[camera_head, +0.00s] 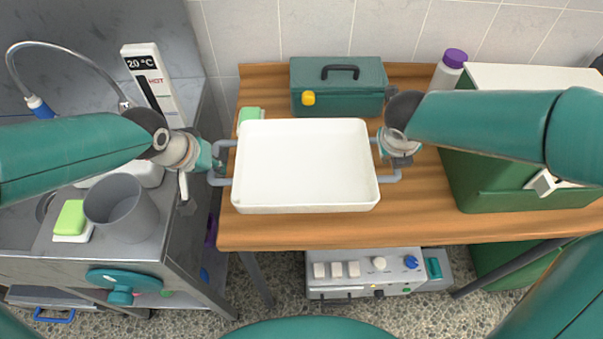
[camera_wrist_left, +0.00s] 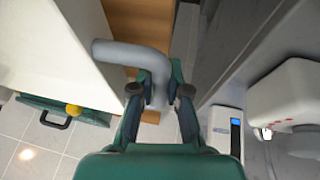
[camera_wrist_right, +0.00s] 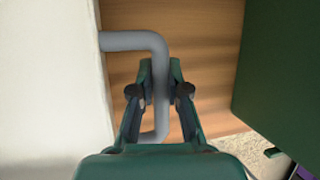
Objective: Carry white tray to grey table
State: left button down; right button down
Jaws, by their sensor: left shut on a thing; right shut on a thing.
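The white tray (camera_head: 305,165) is empty, looks level and is held over the front of the wooden table (camera_head: 440,225); the head view does not clearly show the gap beneath it. My left gripper (camera_head: 211,162) is shut on the tray's left grey handle, which also shows in the left wrist view (camera_wrist_left: 125,52). My right gripper (camera_head: 387,160) is shut on the right grey handle, which shows in the right wrist view (camera_wrist_right: 130,41). A grey metal table or counter (camera_head: 185,235) stands at the left, separated from the wooden table by a narrow gap.
A grey cup (camera_head: 122,210) and a green-yellow sponge (camera_head: 70,217) stand on the grey counter. A green toolbox (camera_head: 340,80) and a green cloth (camera_head: 250,114) lie behind the tray. A large green box (camera_head: 480,180) blocks the right. A control unit (camera_head: 365,270) sits below the table.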

pick_arm(q)
jog(key=shift+f, duration=0.1)
pick_arm(e)
jog(key=shift+f, duration=0.1)
dwell(0.5)
